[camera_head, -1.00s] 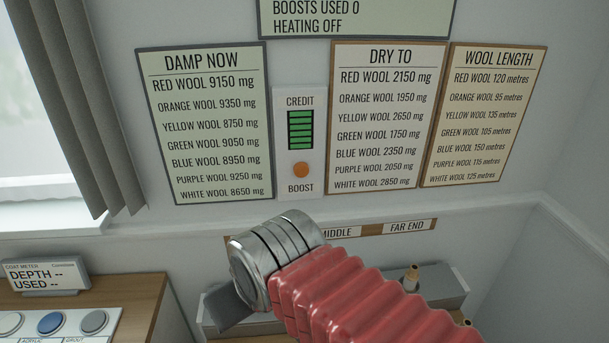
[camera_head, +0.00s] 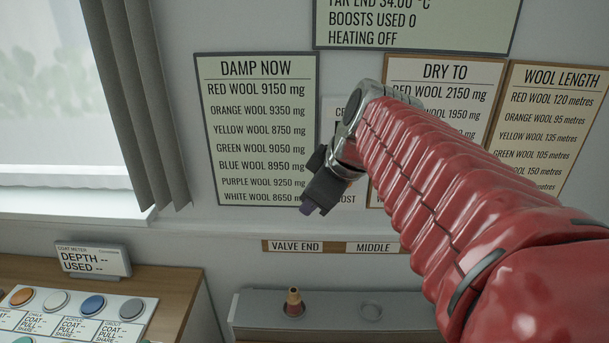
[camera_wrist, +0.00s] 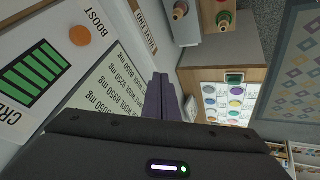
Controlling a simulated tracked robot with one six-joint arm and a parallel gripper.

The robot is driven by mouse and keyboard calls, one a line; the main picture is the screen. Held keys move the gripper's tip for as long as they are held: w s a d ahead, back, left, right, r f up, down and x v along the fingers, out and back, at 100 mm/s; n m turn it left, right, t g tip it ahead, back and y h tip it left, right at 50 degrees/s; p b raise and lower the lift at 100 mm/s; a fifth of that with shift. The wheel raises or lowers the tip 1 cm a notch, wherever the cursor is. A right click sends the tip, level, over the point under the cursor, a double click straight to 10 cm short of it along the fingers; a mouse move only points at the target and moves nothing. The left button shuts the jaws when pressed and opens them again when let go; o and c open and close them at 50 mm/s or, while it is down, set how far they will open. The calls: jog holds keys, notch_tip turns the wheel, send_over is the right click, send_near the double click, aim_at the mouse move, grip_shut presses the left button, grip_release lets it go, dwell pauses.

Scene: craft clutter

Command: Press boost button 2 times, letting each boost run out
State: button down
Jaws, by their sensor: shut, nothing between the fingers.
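The boost button is a round orange button (camera_wrist: 80,36) on a white wall panel, beside the word BOOST and a credit bar (camera_wrist: 36,74) of several green segments. In the head view my arm hides the button and most of the panel. My gripper (camera_head: 307,207) is shut and empty, in front of the lower right of the DAMP NOW board. In the wrist view the shut fingers (camera_wrist: 163,97) are apart from the button, which lies to their upper left. A wall display (camera_head: 415,22) reads BOOSTS USED 0 and HEATING OFF.
The DAMP NOW board (camera_head: 258,130), DRY TO board (camera_head: 455,75) and WOOL LENGTH board (camera_head: 550,120) hang on the wall. Below is a grey ledge (camera_head: 330,312) with a wooden-tipped peg (camera_head: 293,302). A coat meter (camera_head: 93,260) and buttons stand on the left counter.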

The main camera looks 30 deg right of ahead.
jog(key=s+d+r+n, duration=0.1)
jog(key=d, duration=0.5)
jog(key=s+d+r+n, duration=0.1)
jog(key=s+d+n, duration=0.1)
jog(key=d, duration=0.5)
jog(key=shift+r+n+t+y, duration=0.3)
jog(key=shift+r+t, duration=0.1)
jog(key=shift+d, duration=0.1)
